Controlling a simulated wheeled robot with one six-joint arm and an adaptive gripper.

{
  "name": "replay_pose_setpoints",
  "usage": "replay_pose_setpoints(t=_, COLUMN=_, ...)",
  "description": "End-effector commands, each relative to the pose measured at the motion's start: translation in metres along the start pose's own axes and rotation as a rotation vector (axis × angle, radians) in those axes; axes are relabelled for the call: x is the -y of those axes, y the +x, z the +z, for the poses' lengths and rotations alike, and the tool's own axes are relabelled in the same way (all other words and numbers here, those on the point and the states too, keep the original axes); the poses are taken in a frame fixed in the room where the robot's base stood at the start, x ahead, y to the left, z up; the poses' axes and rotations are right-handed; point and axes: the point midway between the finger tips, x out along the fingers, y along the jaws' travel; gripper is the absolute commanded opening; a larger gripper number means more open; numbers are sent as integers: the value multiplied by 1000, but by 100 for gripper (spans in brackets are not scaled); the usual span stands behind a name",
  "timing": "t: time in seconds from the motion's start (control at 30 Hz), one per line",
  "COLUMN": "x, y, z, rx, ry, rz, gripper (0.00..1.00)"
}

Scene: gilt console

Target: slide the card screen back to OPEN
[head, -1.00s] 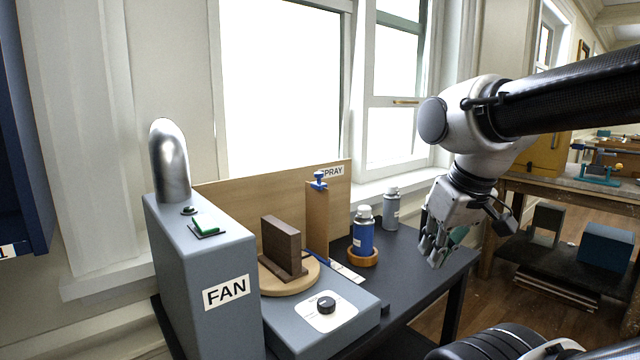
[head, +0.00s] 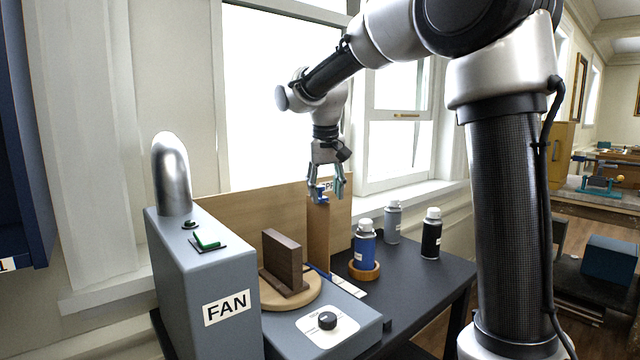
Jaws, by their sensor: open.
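The card screen (head: 318,240) is an upright tan panel standing between the round wooden turntable and the blue spray can. A blue handle (head: 321,192) sits on its top edge. My gripper (head: 326,196) points down over the screen's top, its fingers apart on either side of the blue handle. I cannot tell whether the fingers touch it. The SPRAY label (head: 327,186) on the back board is partly hidden behind the gripper. No OPEN mark is readable in this view.
A grey FAN box (head: 205,270) with a metal duct stands at left. A dark brown block (head: 284,262) stands on the turntable (head: 300,298). A blue can (head: 365,246) sits in a wooden ring, with a grey can (head: 393,222) and a black can (head: 431,234) to its right.

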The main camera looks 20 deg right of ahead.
Motion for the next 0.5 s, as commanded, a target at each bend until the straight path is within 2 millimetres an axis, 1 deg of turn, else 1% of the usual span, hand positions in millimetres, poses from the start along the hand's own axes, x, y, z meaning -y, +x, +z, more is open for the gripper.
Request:
replay_pose_setpoints(t=0.03, x=7, y=-6, z=-29, rx=-26, ry=53, rz=12, gripper=46)
replay_pose_setpoints(t=0.07, x=8, y=-12, z=-42, rx=-44, ry=91, rz=18, gripper=46)
replay_pose_setpoints(t=0.1, x=6, y=-24, z=-57, rx=-73, ry=149, rz=23, gripper=46)
replay_pose_setpoints(t=0.17, x=1, y=-47, z=-73, rx=-119, ry=236, rz=24, gripper=46)
replay_pose_setpoints(t=0.2, x=-1, y=-54, z=-76, rx=-129, ry=281, rz=27, gripper=46)
replay_pose_setpoints(t=0.33, x=-4, y=-50, z=-72, rx=-118, ry=365, rz=35, gripper=46)
replay_pose_setpoints(t=0.43, x=-4, y=-40, z=-73, rx=-117, ry=381, rz=34, gripper=46)
replay_pose_setpoints(t=0.5, x=-5, y=-30, z=-74, rx=-116, ry=380, rz=35, gripper=46)
